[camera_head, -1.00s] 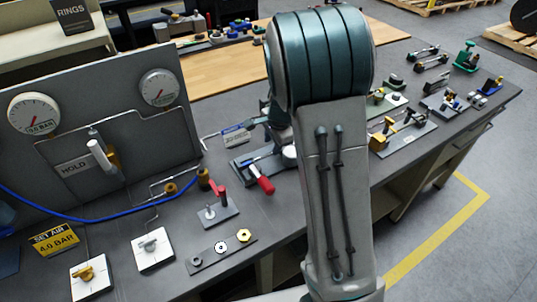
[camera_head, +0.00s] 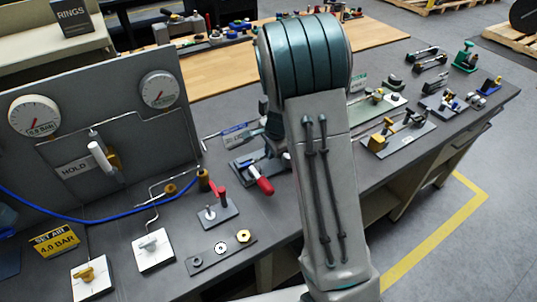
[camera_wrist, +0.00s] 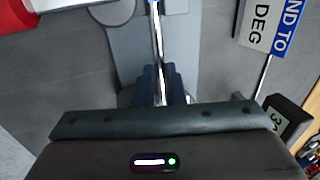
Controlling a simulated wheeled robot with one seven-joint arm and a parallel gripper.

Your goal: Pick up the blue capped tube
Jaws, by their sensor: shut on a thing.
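My gripper (camera_wrist: 162,88) shows in the wrist view with its dark fingers shut on a thin, shiny tube (camera_wrist: 157,42). The tube runs up the picture from between the fingers, over a grey base plate (camera_wrist: 130,46). In the head view the fingers and the held tube are mostly hidden behind my arm, near the bending tool with the red handle (camera_head: 264,186).
A bend sign (camera_wrist: 270,24) and a dark numbered block (camera_wrist: 288,117) stand at right in the wrist view. In the head view, a gauge panel (camera_head: 120,125) with a blue hose (camera_head: 90,219) is at left. Fittings on plates (camera_head: 398,138) lie at right.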

